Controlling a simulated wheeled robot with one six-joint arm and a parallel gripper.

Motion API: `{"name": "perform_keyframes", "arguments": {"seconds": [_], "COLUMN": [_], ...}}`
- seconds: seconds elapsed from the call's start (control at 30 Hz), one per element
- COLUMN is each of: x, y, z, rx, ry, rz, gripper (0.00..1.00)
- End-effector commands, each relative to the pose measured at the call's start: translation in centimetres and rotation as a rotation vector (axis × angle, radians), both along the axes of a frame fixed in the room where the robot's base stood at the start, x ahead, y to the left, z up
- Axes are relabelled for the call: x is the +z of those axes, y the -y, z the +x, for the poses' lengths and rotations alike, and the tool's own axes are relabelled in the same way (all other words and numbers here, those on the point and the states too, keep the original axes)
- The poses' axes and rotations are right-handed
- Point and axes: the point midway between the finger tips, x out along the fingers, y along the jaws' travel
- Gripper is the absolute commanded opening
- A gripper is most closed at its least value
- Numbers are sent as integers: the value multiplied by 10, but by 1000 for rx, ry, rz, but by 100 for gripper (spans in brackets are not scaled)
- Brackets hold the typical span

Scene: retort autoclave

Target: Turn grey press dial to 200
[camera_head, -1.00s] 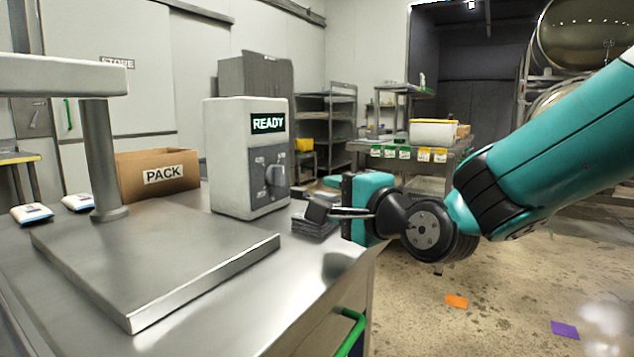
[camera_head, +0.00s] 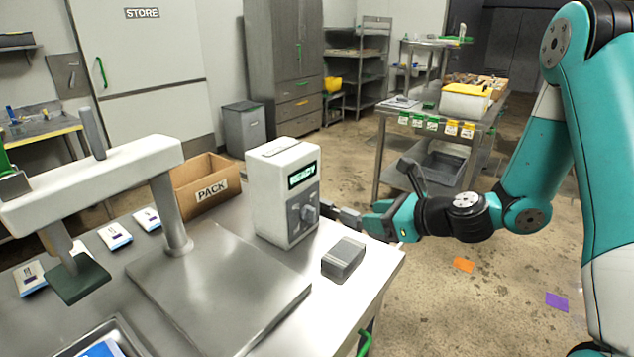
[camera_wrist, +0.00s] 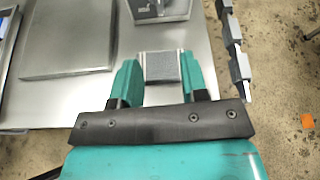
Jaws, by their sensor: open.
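The grey press dial (camera_head: 310,214) is on the front of a white control box (camera_head: 282,190) on the steel table. The box's green display reads READY; the dial's marks are too small to read. My gripper (camera_head: 348,214) is just right of the dial, with its fingers pointing towards the box. In the wrist view my gripper (camera_wrist: 160,82) shows two teal fingers apart with nothing held. The bottom of the control box (camera_wrist: 160,10) shows at the top of that view, beyond the fingertips. I cannot tell if a finger touches the dial.
A grey block (camera_head: 343,258) lies on the table below my gripper; it also shows between the fingers in the wrist view (camera_wrist: 161,68). The press plate (camera_head: 215,290) and post (camera_head: 170,215) stand left. A PACK carton (camera_head: 205,185) is behind.

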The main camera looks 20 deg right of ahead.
Motion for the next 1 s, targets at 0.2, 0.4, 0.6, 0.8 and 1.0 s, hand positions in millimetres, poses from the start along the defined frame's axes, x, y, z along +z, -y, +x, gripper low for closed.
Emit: {"name": "perform_keyframes", "arguments": {"seconds": [0.2,0.4,0.6,0.8,1.0], "x": [4,-8,-25,-42,-55], "y": [0,-19,-44,-67,-83], "z": [3,27,62,96,120], "rx": [-11,-6,-5,-7,-9], "ry": [-27,-25,-25,-25,-25], "rz": [59,55,54,54,55], "gripper": [40,40,40,40,40]}}
